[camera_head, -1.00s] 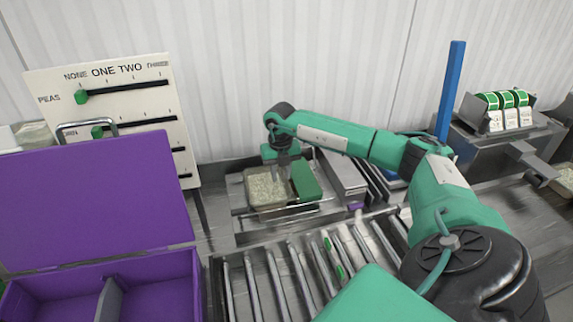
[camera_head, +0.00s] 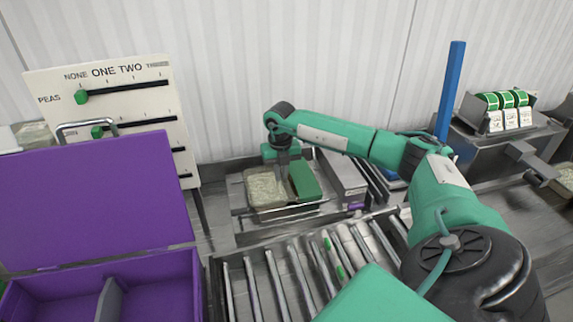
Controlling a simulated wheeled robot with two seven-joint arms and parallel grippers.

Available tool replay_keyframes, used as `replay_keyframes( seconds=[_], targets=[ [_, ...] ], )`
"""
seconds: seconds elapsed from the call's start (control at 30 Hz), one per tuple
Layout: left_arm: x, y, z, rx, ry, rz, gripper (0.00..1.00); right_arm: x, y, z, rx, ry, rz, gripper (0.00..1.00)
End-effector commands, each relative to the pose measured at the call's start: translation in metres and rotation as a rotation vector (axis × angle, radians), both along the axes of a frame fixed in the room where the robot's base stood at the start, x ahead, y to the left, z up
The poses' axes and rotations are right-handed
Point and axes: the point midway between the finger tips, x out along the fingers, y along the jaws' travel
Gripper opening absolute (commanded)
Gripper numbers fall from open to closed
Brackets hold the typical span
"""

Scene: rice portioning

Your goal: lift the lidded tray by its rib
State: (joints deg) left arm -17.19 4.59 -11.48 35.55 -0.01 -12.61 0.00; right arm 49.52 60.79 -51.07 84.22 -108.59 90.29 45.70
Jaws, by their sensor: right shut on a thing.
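The lidded tray (camera_head: 263,190) is a pale, clear-looking tray with whitish contents, standing in the metal station behind the rollers. My right gripper (camera_head: 282,172) reaches down from the right arm at the tray's right edge and is shut on the tray's rib. The rib itself is too small and too covered by the gripper to make out. Whether the tray is clear of the surface under it, I cannot tell. My left gripper is not in view.
A green block (camera_head: 304,181) sits just right of the tray. Metal rollers (camera_head: 290,275) lie in front. A purple box with a raised lid (camera_head: 95,205) is at the left, below a slider board (camera_head: 120,105). A blue post (camera_head: 450,90) and a label unit (camera_head: 505,112) stand right.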

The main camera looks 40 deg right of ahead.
Motion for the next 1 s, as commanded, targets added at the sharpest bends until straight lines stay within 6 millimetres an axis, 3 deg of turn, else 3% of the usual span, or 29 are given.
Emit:
replay_keyframes(
  seconds=[0.47,1.0],
  targets=[
    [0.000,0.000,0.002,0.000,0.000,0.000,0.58,0.000,0.000,0.004,0.000,-0.002,0.000,0.00],
    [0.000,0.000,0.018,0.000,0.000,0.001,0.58,0.001,0.000,0.031,-0.001,-0.003,-0.001,0.00]
  ],
)
